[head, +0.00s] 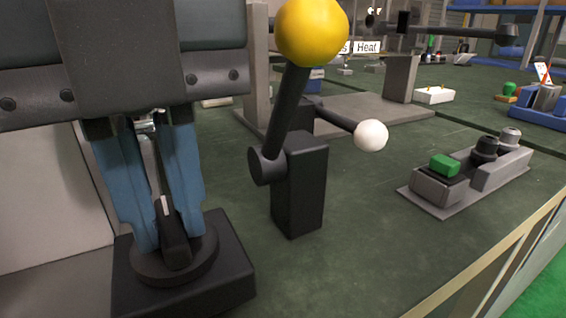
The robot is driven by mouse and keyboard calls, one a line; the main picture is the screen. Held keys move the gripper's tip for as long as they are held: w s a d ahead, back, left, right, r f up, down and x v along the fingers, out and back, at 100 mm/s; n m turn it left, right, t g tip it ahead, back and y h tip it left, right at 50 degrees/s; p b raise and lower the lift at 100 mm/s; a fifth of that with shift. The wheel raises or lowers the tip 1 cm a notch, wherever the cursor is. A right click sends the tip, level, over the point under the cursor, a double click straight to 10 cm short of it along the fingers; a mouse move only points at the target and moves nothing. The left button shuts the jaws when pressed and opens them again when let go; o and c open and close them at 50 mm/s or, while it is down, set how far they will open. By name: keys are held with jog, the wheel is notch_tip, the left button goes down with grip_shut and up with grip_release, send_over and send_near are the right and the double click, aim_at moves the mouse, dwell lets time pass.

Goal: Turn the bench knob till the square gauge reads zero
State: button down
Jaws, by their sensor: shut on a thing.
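The bench knob (172,262) is a black round dial with a raised grip bar and a pale line on it. It sits on a dark square block at the lower left of the head view. My gripper (170,238) points down over it, with its two blue fingers on either side of the raised bar, shut on it. The fingers hide part of the bar. I cannot make out a square gauge or its reading in this view.
Right beside the knob stands a dark post with a lever topped by a yellow ball (311,30) and another with a white ball (371,135). A grey switch box (438,188) with a green button lies further right. Green bench top (365,235) is clear in front.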

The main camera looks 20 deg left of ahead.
aim_at(169, 218)
jog(key=n+p, duration=0.1)
jog(key=n, duration=0.9)
jog(key=shift+n+p, duration=0.5)
jog(key=shift+n, duration=1.5)
jog(key=c, duration=1.1)
grip_release()
jog(key=shift+r, duration=0.1)
notch_tip(169, 218, up, 8)
jog(key=shift+f+p, duration=0.2)
jog(key=shift+p, duration=0.8)
